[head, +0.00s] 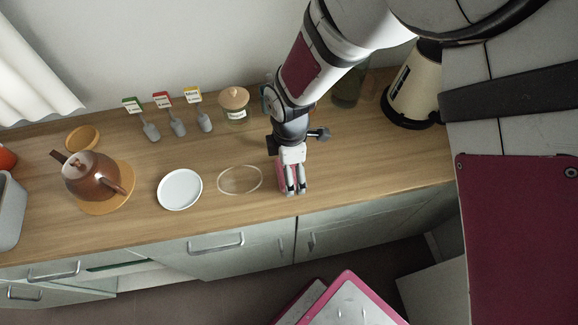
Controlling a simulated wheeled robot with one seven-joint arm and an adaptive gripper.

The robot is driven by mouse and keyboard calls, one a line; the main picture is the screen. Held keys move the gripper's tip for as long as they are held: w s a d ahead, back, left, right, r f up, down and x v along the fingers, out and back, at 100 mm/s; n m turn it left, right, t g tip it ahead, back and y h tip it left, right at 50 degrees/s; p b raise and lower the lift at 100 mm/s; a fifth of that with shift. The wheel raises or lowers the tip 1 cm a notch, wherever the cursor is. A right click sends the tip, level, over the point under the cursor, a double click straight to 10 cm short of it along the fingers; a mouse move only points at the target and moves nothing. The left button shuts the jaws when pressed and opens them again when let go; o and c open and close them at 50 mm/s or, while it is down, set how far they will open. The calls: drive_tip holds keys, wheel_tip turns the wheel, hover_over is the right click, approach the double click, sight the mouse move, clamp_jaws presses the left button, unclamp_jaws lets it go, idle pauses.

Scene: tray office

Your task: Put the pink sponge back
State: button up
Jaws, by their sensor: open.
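The pink sponge (280,184) is on the wooden counter near its front edge, mostly hidden by my gripper. My gripper (296,191) points down over it with its fingers open. Pink shows beside and between the fingers. I cannot tell whether the fingers touch the sponge. A thin pale oval outline (240,180) lies on the counter just left of my gripper, with bare wood inside it.
A white plate (180,189) lies left of the oval. A brown teapot (91,175) stands on a round mat further left. Counter right of my gripper is clear.

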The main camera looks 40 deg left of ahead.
wheel_tip(320, 180, up, 12)
drive_tip(key=b, duration=0.1)
idle(0.4)
drive_tip(key=w+d+r+m+t, duration=0.1)
drive_tip(key=w+d+r+m, duration=0.4)
drive_tip(key=d, duration=0.3)
drive_tip(key=w+d+r+m+t, duration=0.1)
drive_tip(key=w+d+r+m, duration=0.25)
drive_tip(key=d+r, duration=0.4)
drive_tip(key=w+d+r+m+t, duration=0.1)
drive_tip(key=w+d+r+m, duration=0.4)
drive_tip(key=d, duration=0.5)
drive_tip(key=s+d+r+m, duration=0.1)
drive_tip(key=s+d+m, duration=0.2)
drive_tip(key=d+m, duration=0.2)
drive_tip(key=s+d+r+m+t, duration=0.1)
drive_tip(key=s+d+m, duration=0.3)
drive_tip(key=d, duration=0.4)
drive_tip(key=s+d+r+m+t, duration=0.1)
drive_tip(key=s+d+r+m, duration=0.1)
drive_tip(key=d+m, duration=0.5)
drive_tip(key=shift+s+d+r, duration=0.3)
drive_tip(key=shift+s+r, duration=0.05)
drive_tip(key=shift+s, duration=0.5)
